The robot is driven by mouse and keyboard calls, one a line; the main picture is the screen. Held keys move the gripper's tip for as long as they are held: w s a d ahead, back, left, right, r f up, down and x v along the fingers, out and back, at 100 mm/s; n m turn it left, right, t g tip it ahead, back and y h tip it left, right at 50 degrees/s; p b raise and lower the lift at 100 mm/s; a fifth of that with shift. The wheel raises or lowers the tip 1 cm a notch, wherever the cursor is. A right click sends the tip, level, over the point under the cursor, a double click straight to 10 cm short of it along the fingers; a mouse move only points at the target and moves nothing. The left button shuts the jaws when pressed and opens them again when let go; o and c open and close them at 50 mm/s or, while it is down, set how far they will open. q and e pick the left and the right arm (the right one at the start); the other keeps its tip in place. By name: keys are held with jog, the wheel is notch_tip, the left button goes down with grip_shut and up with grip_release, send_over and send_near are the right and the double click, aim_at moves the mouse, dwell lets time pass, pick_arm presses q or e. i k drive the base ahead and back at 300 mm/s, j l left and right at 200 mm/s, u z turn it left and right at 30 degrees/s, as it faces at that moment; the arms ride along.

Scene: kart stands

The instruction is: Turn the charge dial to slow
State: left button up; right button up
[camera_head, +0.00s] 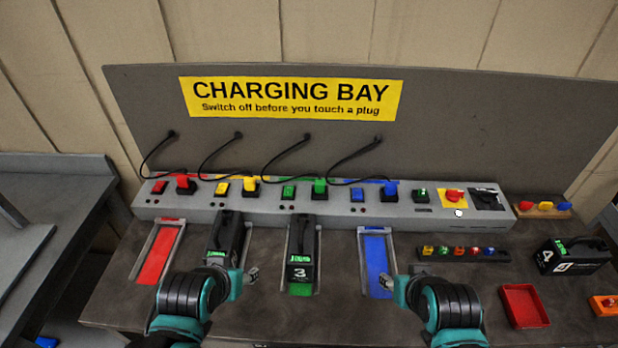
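A black square plate with what looks like a dark round dial (486,199) sits at the right end of the grey charging panel (330,222). Its markings are too small to read, so I cannot tell where it points. My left gripper (250,275) is over the bench front, beside the black battery in the second bay. My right gripper (388,283) is at the blue bay's right edge, well below and left of the dial. Neither seems to hold anything. Their fingers are too small to tell open from shut.
A red knob on a yellow plate (453,196) sits just left of the dial. Batteries stand in the second and third bays (302,250); battery 4 (572,257) is at right. A red tray (523,306) and a strip of coloured pieces (464,254) lie on the bench.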

aim_at(485, 196)
jog(key=l+z, duration=0.1)
jog(key=z, duration=1.15)
